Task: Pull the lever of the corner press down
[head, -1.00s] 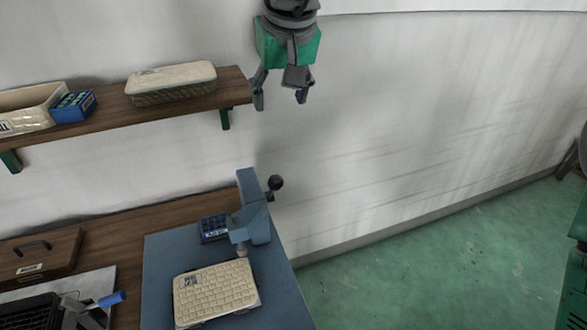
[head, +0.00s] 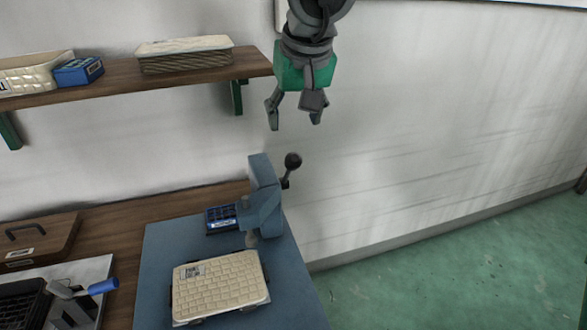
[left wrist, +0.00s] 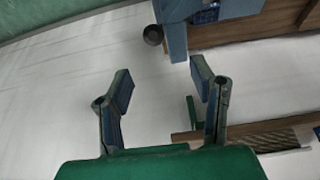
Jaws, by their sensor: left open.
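The corner press (head: 264,200) is a blue-grey upright on a blue base plate at the table's right end in the head view. Its lever, with a black ball knob (head: 293,160), points up and to the right. My left gripper (head: 294,121) is open and empty, pointing down, above the knob and apart from it. In the left wrist view, my left gripper (left wrist: 160,90) has its fingers spread, and the lever knob (left wrist: 153,35) and press body (left wrist: 175,35) show beyond the fingertips. My right gripper is not in view.
A cream woven panel (head: 220,280) lies on the blue base (head: 160,245), with a small blue box (head: 221,219) behind it. A wooden shelf (head: 120,82) with a basket and boxes is left of my gripper. A blue-handled device (head: 102,287) stands at lower left.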

